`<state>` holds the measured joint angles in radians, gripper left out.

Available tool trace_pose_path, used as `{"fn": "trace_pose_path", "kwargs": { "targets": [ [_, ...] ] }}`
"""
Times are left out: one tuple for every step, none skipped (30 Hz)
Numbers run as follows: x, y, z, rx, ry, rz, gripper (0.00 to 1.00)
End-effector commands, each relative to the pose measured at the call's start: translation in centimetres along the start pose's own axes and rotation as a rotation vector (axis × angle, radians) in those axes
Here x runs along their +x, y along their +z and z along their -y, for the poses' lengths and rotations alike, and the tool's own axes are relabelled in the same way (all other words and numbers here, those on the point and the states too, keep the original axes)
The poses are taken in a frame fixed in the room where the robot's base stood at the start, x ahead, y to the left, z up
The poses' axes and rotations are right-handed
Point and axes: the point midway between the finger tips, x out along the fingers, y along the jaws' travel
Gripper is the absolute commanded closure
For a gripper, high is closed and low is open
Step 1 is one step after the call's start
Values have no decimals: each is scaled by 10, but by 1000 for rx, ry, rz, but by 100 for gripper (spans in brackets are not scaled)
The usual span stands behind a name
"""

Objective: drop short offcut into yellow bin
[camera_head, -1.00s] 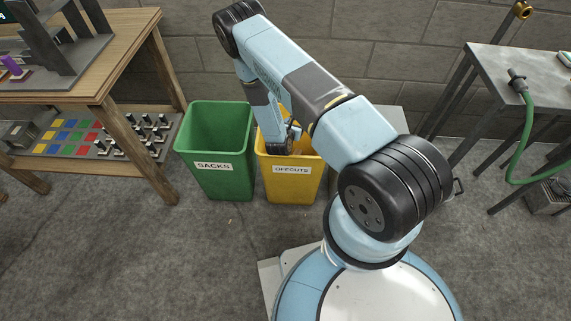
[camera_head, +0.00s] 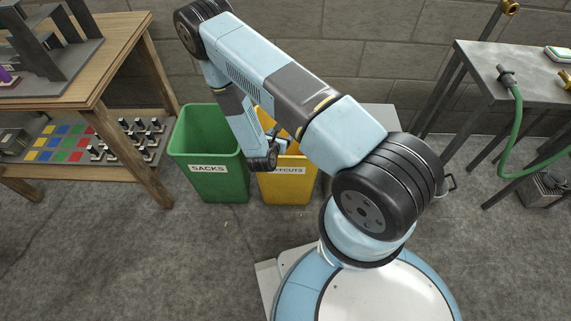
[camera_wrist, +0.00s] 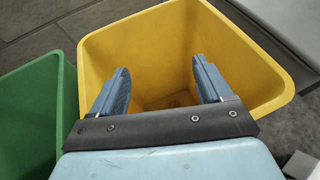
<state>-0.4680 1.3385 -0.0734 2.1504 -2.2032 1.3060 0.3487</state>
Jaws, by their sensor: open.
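The yellow bin (camera_head: 290,189), with a partly covered OFFCUTS label, stands on the floor beside the green bin. In the wrist view the yellow bin (camera_wrist: 165,38) is open below my gripper (camera_wrist: 161,66). My gripper's two blue-grey fingers are spread wide apart over the bin's opening, with nothing between them. In the head view my arm covers part of the bin's mouth. No short offcut can be made out in either view. A small brownish patch shows at the bottom of the bin, but I cannot tell what it is.
The green SACKS bin (camera_head: 210,182) stands close on the left. A wooden workbench (camera_head: 125,50) with a lower shelf is further left. A metal table (camera_head: 480,60) with a green hose (camera_head: 515,130) is at the right. A block wall is behind the bins.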

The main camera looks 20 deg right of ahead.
Motion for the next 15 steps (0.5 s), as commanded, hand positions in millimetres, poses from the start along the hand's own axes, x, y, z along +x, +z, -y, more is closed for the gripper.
{"fn": "trace_pose_path", "kwargs": {
  "targets": [
    [-8, 0, 0, -1, 2, -2, 22],
    [-12, 0, -1, -1, 1, -1, 22],
    [-16, 0, -1, -1, 1, -1, 22],
    [-19, 0, -1, -1, 0, -1, 22],
    [-22, 0, 0, -1, 0, -1, 22],
    [-24, 0, 0, -2, 0, -1, 22],
    [-26, 0, 0, -2, 0, 0, 22],
    [-27, 0, 0, -2, 0, 0, 22],
    [-28, 0, 0, -2, 0, 0, 22],
    [-29, 0, 0, -1, 0, 0, 22],
    [-30, 0, 0, -1, 0, 0, 22],
    [-30, 0, 0, -1, 0, 0, 22],
    [-30, 0, 0, -1, -1, 0, 22],
    [-30, 0, 0, -1, -1, 0, 22],
    [-30, 0, 0, -1, -1, 0, 22]
  ]
}}
